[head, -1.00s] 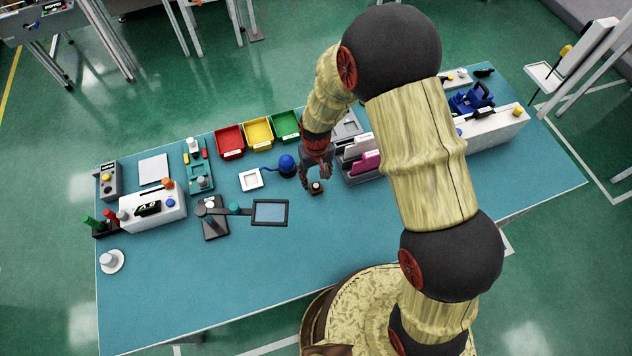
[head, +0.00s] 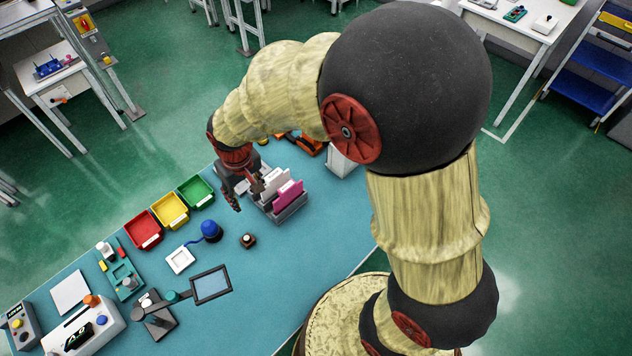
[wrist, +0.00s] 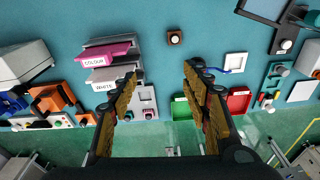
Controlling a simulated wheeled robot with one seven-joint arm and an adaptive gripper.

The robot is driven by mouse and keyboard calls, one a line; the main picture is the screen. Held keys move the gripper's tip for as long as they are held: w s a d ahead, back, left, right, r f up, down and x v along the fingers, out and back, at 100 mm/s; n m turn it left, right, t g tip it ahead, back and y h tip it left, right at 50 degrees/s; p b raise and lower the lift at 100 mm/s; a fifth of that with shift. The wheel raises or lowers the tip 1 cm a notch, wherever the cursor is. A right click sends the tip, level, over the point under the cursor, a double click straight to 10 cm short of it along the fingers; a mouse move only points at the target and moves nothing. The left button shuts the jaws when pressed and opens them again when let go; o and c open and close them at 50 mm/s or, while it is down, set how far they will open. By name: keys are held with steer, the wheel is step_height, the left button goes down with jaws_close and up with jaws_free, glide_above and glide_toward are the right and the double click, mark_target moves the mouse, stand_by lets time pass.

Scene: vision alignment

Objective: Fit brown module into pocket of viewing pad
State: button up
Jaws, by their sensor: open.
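The small dark brown module (head: 248,241), with a pale round top, stands alone on the blue table. It also shows in the wrist view (wrist: 175,38), at the top centre. A white square pad (head: 180,259) with a raised rim lies to its left in the head view, apparently the viewing pad. In the wrist view the pad (wrist: 235,62) is right of the module. Its pocket looks empty. My gripper (head: 236,198) is open and empty, beyond the module in the head view and near the card rack. Its spread fingers (wrist: 162,80) show in the wrist view.
A grey rack (head: 288,207) with pink and white cards stands close to my gripper. Red, yellow and green bins (head: 170,209) line the back. A framed panel (head: 211,284) stands in front of the pad.

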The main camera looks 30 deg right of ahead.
steer(key=s+d+r+m+t, duration=0.1)
steer(key=s+d+r+t, duration=0.1)
steer(key=s+d+r, duration=0.3)
steer(key=s+d+r+m+t, duration=0.1)
steer(key=s+d+r, duration=0.5)
steer(key=s+r, duration=0.6)
step_height(320, 180, up, 3)
steer(key=shift+s+t, duration=0.3)
steer(key=shift+t, duration=0.1)
steer(key=shift+o, duration=0.6)
steer(key=shift+s+d, duration=0.25)
steer(key=shift+s, duration=0.25)
